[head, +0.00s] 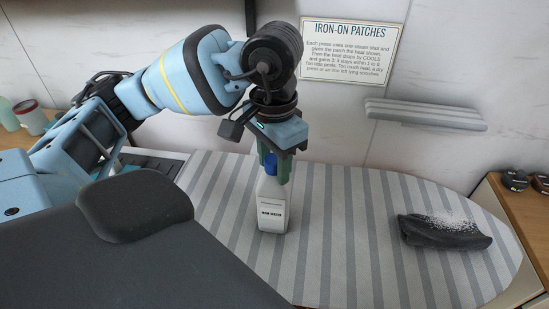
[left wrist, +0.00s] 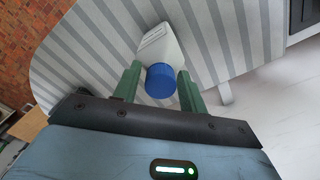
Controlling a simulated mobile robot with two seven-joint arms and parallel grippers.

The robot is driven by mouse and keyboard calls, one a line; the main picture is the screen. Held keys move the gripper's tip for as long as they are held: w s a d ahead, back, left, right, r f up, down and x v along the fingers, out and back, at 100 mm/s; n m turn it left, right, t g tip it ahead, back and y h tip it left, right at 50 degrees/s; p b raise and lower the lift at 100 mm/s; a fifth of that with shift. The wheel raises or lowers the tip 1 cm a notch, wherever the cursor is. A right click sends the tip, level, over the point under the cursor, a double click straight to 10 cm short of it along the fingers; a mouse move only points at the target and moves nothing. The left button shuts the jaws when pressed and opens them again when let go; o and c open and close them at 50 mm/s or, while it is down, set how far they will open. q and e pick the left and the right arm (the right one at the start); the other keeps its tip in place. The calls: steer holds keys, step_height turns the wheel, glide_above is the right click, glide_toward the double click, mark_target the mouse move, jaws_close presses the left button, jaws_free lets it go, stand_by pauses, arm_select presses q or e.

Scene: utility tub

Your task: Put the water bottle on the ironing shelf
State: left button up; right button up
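The water bottle (head: 271,208) is white with a blue cap and a label that seems to read "IRON WATER". It is upright on the striped ironing board (head: 340,240). My left gripper (head: 272,170) points down over it, with its green fingers on either side of the blue cap. The left wrist view shows the cap (left wrist: 161,80) between the two fingers, with almost no gap; whether they press on it is unclear. A grey ledge, likely the ironing shelf (head: 425,114), is on the wall to the right. My right gripper is not in view.
A sign (head: 349,52) hangs on the wall. Cups (head: 30,117) stand at far left, and small dark items (head: 515,180) on a wooden surface at right. The shelf looks empty.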

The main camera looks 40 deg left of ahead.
arm_select(q)
steer(key=shift+o, duration=0.6)
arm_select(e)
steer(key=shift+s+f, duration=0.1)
arm_select(q)
steer(key=shift+r, duration=0.65)
step_height(320, 180, up, 11)
steer(key=p, duration=0.2)
steer(key=shift+o, duration=0.3)
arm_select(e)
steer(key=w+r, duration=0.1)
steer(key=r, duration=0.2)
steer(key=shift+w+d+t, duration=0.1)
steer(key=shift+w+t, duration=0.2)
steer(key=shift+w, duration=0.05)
